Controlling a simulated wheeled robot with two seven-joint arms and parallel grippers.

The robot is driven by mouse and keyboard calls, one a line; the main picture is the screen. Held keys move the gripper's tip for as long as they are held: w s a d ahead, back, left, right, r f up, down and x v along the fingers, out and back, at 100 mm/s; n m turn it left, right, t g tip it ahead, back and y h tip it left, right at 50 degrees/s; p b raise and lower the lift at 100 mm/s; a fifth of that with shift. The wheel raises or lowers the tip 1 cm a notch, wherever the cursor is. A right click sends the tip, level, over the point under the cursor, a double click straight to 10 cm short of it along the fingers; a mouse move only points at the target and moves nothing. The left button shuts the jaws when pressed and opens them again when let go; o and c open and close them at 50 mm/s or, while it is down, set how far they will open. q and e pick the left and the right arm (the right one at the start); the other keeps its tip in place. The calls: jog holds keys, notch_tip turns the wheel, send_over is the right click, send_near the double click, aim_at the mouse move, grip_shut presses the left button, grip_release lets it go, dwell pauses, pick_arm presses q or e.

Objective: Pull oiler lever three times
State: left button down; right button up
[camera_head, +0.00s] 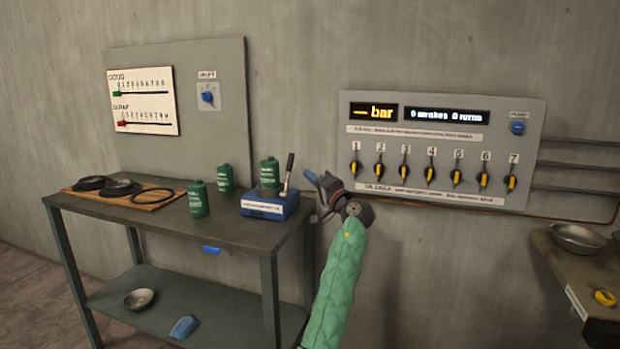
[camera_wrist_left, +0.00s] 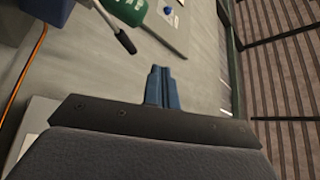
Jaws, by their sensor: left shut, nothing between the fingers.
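The oiler (camera_head: 269,205) is a blue box with a white label and a green can on top, at the right end of the table. Its lever (camera_head: 287,174) has a black grip and stands tilted up beside the can. The lever's black grip also shows at the upper left of the left wrist view (camera_wrist_left: 125,41). My left gripper (camera_head: 311,175) is shut and empty, just right of the lever and apart from it. Its blue fingers (camera_wrist_left: 162,87) show together in the left wrist view. My right gripper is not in view.
The table (camera_head: 150,220) also holds green cans (camera_head: 198,199) and a wooden board (camera_head: 165,203) with black round parts. A wall panel (camera_head: 440,145) with several yellow-black knobs is at the right. A second table (camera_head: 575,270) with a metal bowl (camera_head: 577,238) stands at far right.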

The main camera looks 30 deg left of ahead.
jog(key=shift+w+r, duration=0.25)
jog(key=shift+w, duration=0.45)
